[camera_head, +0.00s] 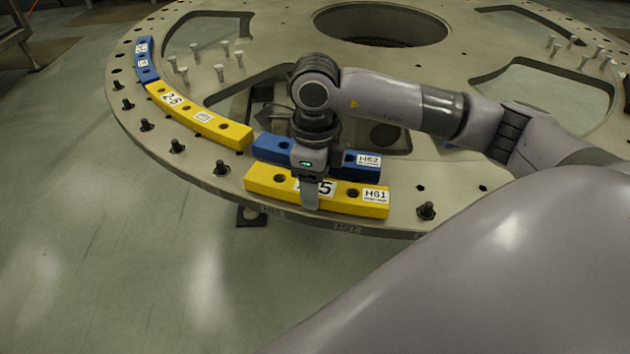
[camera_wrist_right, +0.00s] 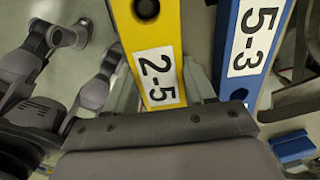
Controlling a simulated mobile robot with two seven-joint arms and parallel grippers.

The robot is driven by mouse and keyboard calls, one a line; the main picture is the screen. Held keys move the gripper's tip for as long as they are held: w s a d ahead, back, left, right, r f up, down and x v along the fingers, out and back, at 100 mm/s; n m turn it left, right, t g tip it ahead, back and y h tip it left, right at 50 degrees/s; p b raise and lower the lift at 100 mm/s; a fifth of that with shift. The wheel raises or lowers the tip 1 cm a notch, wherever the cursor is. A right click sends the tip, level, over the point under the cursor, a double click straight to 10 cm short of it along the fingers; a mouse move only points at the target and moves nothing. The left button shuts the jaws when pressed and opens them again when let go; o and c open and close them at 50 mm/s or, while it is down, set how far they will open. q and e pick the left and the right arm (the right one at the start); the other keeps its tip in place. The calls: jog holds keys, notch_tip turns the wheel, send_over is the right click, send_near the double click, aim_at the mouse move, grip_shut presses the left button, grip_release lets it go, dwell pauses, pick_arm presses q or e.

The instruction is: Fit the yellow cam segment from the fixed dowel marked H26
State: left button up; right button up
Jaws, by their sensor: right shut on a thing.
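My right gripper (camera_head: 311,196) is shut on a yellow cam segment (camera_head: 338,200) labelled H61, gripping it across its middle. In the right wrist view the fingers (camera_wrist_right: 162,92) straddle this yellow segment (camera_wrist_right: 155,32), which shows the label 2-5 and a hole. The segment lies over the front rim of the turret plate (camera_head: 430,185); I cannot tell whether it touches the plate. Dark dowels stand along the rim, one (camera_head: 426,211) to its right and one (camera_head: 221,168) to its left. Small rim labels are too blurred to read surely. My left gripper does not show.
A blue segment (camera_head: 362,163) labelled H62 lies just behind the held one; a blue segment (camera_wrist_right: 254,40) marked 5-3 shows in the wrist view. Another yellow segment (camera_head: 220,126) and a blue one (camera_head: 146,60) follow the left rim. Pale bolts (camera_head: 219,72) stand farther back.

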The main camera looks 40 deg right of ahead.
jog(key=o, duration=1.4)
notch_tip(320, 180, up, 7)
jog(key=shift+r, duration=0.1)
